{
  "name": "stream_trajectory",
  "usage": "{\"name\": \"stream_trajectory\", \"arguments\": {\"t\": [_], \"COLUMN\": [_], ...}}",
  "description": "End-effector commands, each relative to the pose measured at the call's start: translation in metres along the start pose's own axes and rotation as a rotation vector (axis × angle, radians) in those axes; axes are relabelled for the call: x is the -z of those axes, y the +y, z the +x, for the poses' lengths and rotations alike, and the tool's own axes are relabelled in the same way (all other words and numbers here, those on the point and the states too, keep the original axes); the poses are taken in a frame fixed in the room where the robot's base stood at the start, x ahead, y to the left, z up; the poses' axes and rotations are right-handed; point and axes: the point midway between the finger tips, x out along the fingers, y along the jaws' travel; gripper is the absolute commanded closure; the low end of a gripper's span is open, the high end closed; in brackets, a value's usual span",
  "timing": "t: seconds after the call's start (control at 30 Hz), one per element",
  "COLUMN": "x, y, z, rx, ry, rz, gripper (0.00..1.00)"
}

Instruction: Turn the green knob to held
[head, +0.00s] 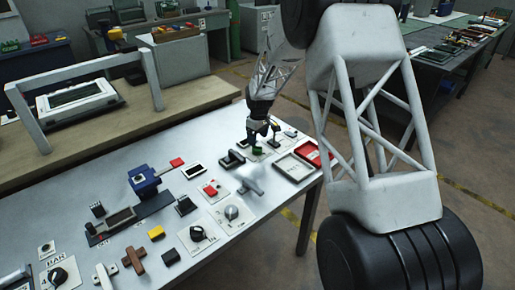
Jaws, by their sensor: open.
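The green knob (257,151) sits on a panel near the far right end of the grey table. Only a small part of it shows, just below my gripper. My gripper (262,138) is dark, points down and is open, with its fingers directly over or around the knob. I cannot tell whether the fingers touch it. The knob's pointer and any held mark are too small or hidden to read.
A grey T-shaped handle (251,180) and a black lever (232,159) stand close to the knob. A grey dial (232,212), black knobs and a blue vise (144,180) occupy the nearer table.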

Motion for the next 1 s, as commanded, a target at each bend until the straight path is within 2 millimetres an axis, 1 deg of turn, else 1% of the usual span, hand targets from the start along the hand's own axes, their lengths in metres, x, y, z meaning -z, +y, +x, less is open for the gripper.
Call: {"name": "stream_trajectory", "arguments": {"t": [0.1, 0.3, 0.4, 0.6, 0.87, 0.93, 1.0], "x": [0.0, -0.001, 0.0, 0.0, 0.0, 0.0, 0.0], "y": [0.0, -0.001, 0.0, 0.0, 0.0, 0.0, 0.0], "z": [0.016, 0.04, 0.048, 0.056, 0.057, 0.057, 0.057], "rx": [0.002, 0.002, 0.001, 0.0, 0.0, 0.0, 0.0], "ry": [-0.002, -0.002, -0.002, -0.001, -0.001, -0.001, -0.001], "rz": [0.0, 0.0, 0.0, 0.0, 0.0, 0.0, 0.0], "gripper": [0.27, 0.27, 0.27, 0.27, 0.27, 0.35, 0.46]}}
